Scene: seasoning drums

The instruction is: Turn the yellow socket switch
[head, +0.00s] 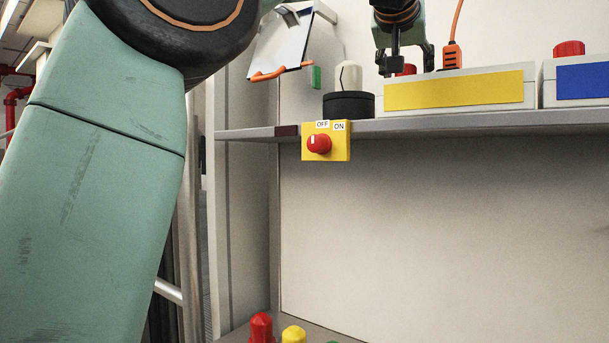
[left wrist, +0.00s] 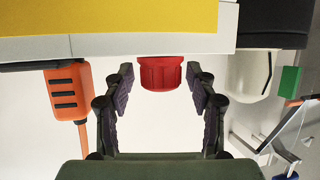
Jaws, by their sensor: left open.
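A white socket box with a yellow front panel (head: 455,89) stands on the shelf, with a red knob (head: 408,70) on top. My left gripper (head: 407,62) is over the box at this knob, pointing down, and partly hides it. In the left wrist view, the red knob (left wrist: 161,76) sits between the tips of the two open fingers (left wrist: 160,84), with a visible gap on each side. The box's yellow panel (left wrist: 110,18) fills the top of that view. My right gripper is not in view.
An orange plug (head: 452,57) with a cable stands in the box beside my gripper. A black round base (head: 349,105) is left of the box, a blue-panelled box (head: 583,81) right. A yellow OFF/ON switch box (head: 340,154) hangs on the shelf edge (head: 450,126).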

